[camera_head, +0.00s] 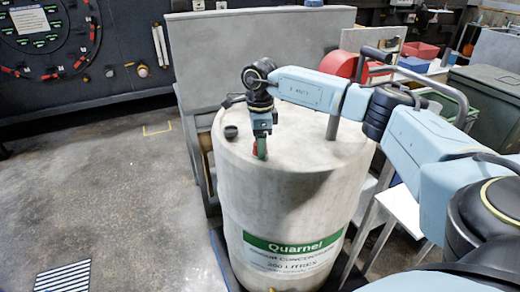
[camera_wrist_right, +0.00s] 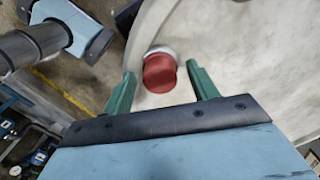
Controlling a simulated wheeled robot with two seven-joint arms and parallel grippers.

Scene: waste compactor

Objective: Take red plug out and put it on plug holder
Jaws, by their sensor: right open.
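A large pale drum (camera_head: 290,215) with a green Quarnel label stands upright in the middle of the head view. My right gripper (camera_head: 260,152) points down over the near left part of its top. In the right wrist view the red plug (camera_wrist_right: 159,76) shows between the two green fingers, with a pale ring (camera_wrist_right: 160,50) at its far side. My right gripper (camera_wrist_right: 160,72) is open, with a gap on each side of the plug. In the head view the gripper mostly hides the plug. I cannot pick out the plug holder. My left gripper is not in view.
A small dark round cap (camera_head: 231,132) is on the drum top, left of my gripper. A grey upright panel (camera_head: 215,55) stands behind the drum. Red and green containers (camera_head: 485,92) stand at the right.

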